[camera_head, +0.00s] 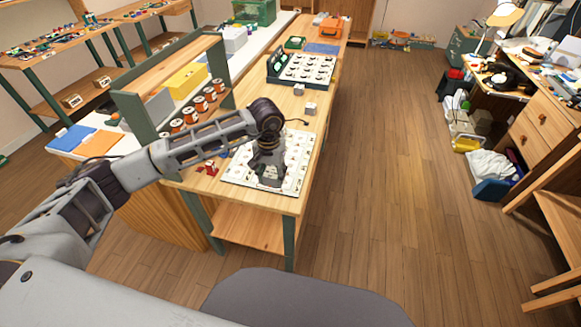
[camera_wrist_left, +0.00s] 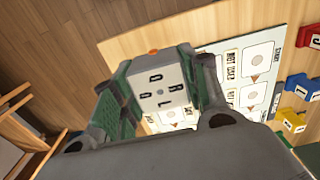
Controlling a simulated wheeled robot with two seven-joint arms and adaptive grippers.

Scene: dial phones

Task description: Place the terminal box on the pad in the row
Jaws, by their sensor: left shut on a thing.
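My left gripper (camera_head: 268,178) is over the white board (camera_head: 236,172) near the front end of the workbench. In the left wrist view it is shut on a pale box with dark lettering (camera_wrist_left: 163,88), held between its two fingers. I take this to be the terminal box; the head view hides it behind the gripper. The board shows in the left wrist view (camera_wrist_left: 285,45) with printed pads, each with a pale circle and a label. Whether the box touches the board I cannot tell. My right gripper is in neither view.
Two small pale cubes (camera_head: 299,89) (camera_head: 310,108) stand on the bench behind the board. A white tray with dark markings (camera_head: 305,68) is further back. Red (camera_wrist_left: 298,86), blue (camera_wrist_left: 312,87) and yellow (camera_wrist_left: 292,120) pieces lie beside the board. Wire spools (camera_head: 192,115) line the left side.

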